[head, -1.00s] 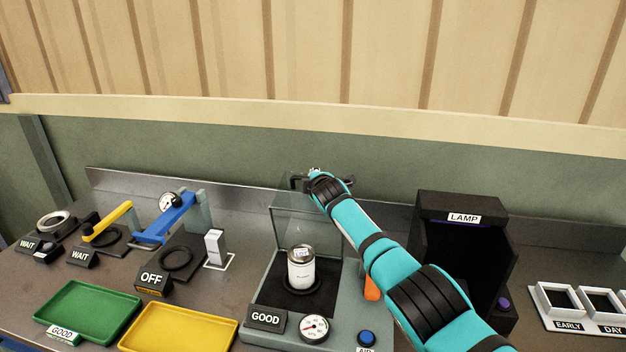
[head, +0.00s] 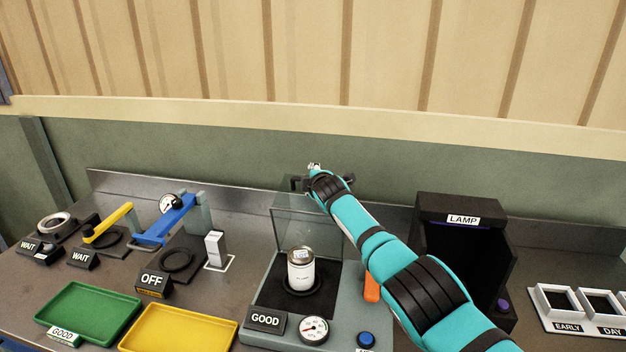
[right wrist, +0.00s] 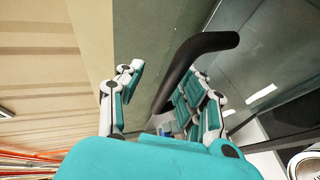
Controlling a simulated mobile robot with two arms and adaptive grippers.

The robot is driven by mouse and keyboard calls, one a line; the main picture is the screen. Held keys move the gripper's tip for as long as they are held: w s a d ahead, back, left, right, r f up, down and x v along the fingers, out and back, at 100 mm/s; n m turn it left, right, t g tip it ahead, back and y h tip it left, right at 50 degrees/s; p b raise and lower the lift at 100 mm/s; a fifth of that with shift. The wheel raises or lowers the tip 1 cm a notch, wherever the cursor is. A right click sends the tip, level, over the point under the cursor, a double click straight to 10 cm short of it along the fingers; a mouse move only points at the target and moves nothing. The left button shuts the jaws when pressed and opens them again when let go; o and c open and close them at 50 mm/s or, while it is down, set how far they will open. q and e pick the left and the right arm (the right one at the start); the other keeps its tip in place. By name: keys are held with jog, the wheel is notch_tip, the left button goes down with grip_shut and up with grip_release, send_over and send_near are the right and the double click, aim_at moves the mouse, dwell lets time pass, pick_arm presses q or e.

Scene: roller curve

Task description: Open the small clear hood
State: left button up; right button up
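The small clear hood (head: 307,222) stands raised, roughly upright, at the back of a grey station, with its front open. Its black handle (head: 346,184) is at the top edge, partly hidden by my right gripper (head: 315,170). In the right wrist view the black handle bar (right wrist: 205,45) runs between the spread fingers of my right gripper (right wrist: 160,105), which look apart and not clamped on it. The clear panel (right wrist: 285,60) lies beyond. A white jar with a lid (head: 301,272) stands upright on a black ring in the station. My left gripper is out of view.
A GOOD sign (head: 265,320), a gauge (head: 314,329) and a blue button (head: 366,339) sit at the station's front. The black LAMP box (head: 462,205) stands to the right. Green (head: 88,340) and yellow (head: 180,350) trays lie left. The wall is close behind.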

jog(key=shift+f, duration=0.2)
jog(key=shift+s+d, duration=0.1)
jog(key=shift+v, duration=0.8)
jog(key=v, duration=1)
jog(key=shift+s, duration=0.15)
